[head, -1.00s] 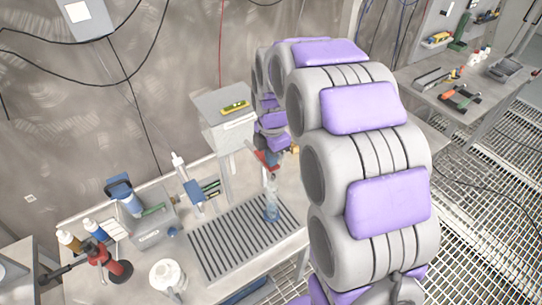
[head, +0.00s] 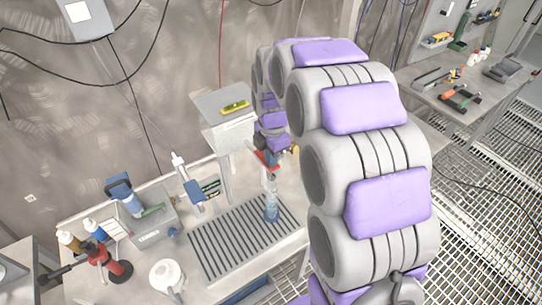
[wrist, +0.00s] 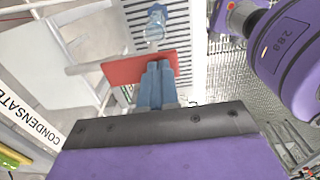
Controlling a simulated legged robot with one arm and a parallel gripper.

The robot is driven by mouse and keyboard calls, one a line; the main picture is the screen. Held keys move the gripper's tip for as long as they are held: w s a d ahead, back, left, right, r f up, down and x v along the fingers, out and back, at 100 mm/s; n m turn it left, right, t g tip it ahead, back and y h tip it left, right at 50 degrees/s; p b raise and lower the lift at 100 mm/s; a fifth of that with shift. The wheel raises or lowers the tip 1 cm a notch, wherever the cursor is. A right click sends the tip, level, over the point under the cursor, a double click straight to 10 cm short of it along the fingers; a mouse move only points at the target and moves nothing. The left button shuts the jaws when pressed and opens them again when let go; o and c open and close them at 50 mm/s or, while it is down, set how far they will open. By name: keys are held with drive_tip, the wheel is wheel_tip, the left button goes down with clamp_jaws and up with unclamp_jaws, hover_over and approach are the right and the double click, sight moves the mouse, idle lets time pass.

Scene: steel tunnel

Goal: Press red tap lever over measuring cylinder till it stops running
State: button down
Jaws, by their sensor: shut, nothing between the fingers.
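The red tap lever (wrist: 140,68) shows in the wrist view as a flat red plate. My gripper (wrist: 158,68) is shut and empty, its blue-grey fingertips over the lever; I cannot tell whether they touch it. In the head view the lever (head: 263,162) is a small red piece just under my gripper (head: 272,170). The clear measuring cylinder (head: 271,203) stands upright on the slatted drain grate below the lever, with bluish liquid low in it. The cylinder's top also shows in the wrist view (wrist: 155,25). I cannot make out a stream of water.
The slatted grate (head: 225,240) covers the bench front. A grey box on a post (head: 228,118) stands behind, marked CONDENSATE in the wrist view.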

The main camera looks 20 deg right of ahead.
drive_tip(key=shift+r, duration=0.1)
drive_tip(key=shift+r+p, duration=0.35)
drive_tip(key=shift+r, duration=0.35)
